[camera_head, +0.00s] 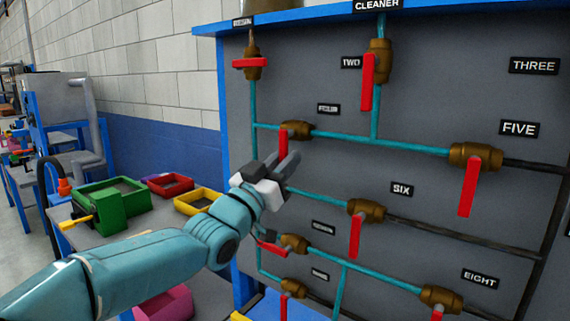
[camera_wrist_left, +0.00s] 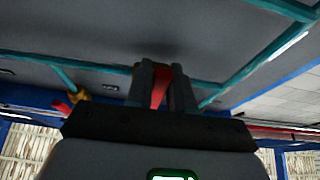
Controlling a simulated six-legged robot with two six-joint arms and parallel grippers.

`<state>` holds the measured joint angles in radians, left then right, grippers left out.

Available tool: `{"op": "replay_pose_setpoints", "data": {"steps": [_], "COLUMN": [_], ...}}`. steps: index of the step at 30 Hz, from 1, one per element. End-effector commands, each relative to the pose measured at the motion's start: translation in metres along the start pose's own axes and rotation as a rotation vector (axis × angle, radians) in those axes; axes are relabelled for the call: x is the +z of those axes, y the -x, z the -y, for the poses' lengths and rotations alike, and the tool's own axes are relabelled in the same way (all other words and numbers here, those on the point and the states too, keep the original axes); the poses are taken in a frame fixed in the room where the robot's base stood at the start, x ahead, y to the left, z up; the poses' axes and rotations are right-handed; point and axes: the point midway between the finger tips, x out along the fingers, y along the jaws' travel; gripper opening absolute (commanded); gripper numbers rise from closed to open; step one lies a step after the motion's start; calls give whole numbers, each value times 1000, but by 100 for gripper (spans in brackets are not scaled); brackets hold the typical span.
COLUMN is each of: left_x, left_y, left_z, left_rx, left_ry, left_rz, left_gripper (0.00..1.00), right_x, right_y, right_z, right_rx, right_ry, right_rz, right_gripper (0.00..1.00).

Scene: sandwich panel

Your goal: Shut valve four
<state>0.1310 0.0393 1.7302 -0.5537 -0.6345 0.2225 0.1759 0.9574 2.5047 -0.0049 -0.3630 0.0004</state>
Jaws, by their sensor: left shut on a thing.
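Valve four (camera_head: 299,130) is a brass body on a teal horizontal pipe of the grey panel, beside a small, blurred label (camera_head: 327,109). Its red handle (camera_head: 283,138) hangs down, across the pipe. My left gripper (camera_head: 287,163) is at the lower part of this handle, with its fingers pointing up toward the valve. In the left wrist view, the red handle (camera_wrist_left: 158,88) sits between the two grey fingers, which are shut on it. The fingers hide the handle's lower end in the head view. My right gripper is in neither view.
Valve two (camera_head: 379,62) is above right, valve five (camera_head: 474,157) to the right, and valve six (camera_head: 366,210) below right. Another red-handled valve (camera_head: 294,243) sits close below my left wrist. Green (camera_head: 127,209) and yellow (camera_head: 197,202) bins stand on the left table.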

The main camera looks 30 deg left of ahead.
Motion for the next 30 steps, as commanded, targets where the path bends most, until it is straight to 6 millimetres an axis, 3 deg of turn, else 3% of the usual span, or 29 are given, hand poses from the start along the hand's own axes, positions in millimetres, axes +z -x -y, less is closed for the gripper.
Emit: {"op": "replay_pose_setpoints", "data": {"steps": [5,6,8,16,20,30], "left_x": [0,0,0,0,0,1], "left_y": [0,0,0,1,12,97], "left_z": [-1,-1,0,-1,0,0], "left_rx": [1,1,1,1,-1,-3], "left_ry": [6,6,5,3,2,0], "left_rz": [-1,-1,-1,-2,-2,-4], "left_gripper": [0,28,43,43,43,43], "right_x": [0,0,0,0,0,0], "right_y": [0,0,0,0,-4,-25], "right_z": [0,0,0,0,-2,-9], "right_rx": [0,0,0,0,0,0], "right_ry": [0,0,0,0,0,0], "right_rz": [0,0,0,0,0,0], "right_gripper": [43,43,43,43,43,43]}}
